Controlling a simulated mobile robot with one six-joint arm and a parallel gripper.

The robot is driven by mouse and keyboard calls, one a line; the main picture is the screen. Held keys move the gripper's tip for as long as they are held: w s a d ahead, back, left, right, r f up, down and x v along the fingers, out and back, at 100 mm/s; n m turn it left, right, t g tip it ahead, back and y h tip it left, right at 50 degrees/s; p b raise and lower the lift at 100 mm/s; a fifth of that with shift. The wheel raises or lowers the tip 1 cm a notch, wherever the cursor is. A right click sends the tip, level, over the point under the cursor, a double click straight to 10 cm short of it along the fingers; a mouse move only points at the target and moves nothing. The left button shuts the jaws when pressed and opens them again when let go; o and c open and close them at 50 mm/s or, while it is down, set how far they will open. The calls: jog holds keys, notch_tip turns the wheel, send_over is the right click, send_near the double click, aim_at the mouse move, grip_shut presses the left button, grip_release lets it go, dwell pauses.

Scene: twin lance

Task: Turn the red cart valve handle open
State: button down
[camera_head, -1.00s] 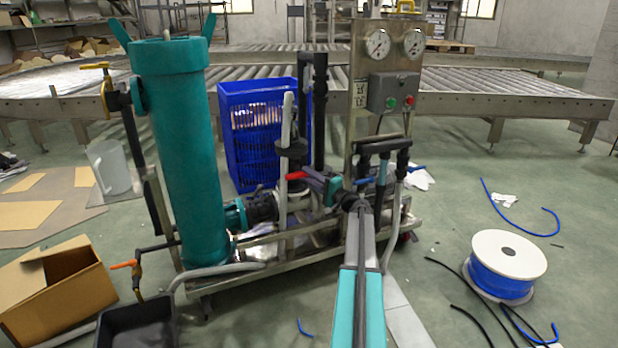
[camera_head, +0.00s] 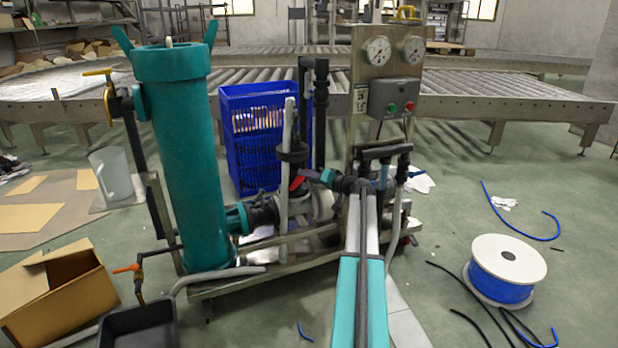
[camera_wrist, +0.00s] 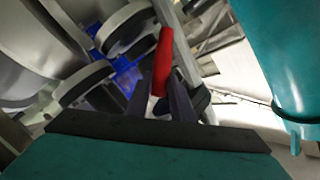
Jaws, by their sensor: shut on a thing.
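The red valve handle (camera_head: 297,183) sits low on the cart, in front of the pump fittings and near the grey upright pipe. In the head view only a short slanted red piece shows; my gripper (camera_head: 306,178) reaches it from the right and covers part of it. In the wrist view the red handle (camera_wrist: 163,62) stands nearly upright between the dark fingers of my gripper (camera_wrist: 167,92). The fingers are shut on the handle. The valve body behind it is mostly hidden.
The tall teal filter tank (camera_head: 188,150) stands left on the cart, and also shows at the right of the wrist view (camera_wrist: 285,60). A gauge panel (camera_head: 370,90) rises behind my arm. A blue crate (camera_head: 245,150) stands behind. A hose spool (camera_head: 505,268) lies right.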

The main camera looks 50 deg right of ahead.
jog(key=shift+w+a+r+n+g+h, duration=0.2)
jog(key=shift+a+n+g+h, duration=0.3)
jog(key=shift+n, duration=0.55)
jog(key=shift+w+a+r+n+g+h, duration=0.1)
jog(key=shift+a+r+n+g+h, duration=0.15)
jog(key=shift+n+g+h, duration=0.6)
jog(key=shift+w+a+r+n+g+h, duration=0.1)
jog(key=shift+a+r+n+g+h, duration=0.25)
jog(key=shift+n, duration=0.95)
jog(key=shift+f, duration=0.2)
jog(key=c, duration=1.5)
grip_release()
jog(key=shift+c, duration=0.2)
jog(key=shift+a+r, duration=0.1)
jog(key=p+v, duration=0.5)
jog(key=v, duration=0.8)
jog(key=shift+s+p, duration=0.3)
jog(key=shift+s, duration=0.1)
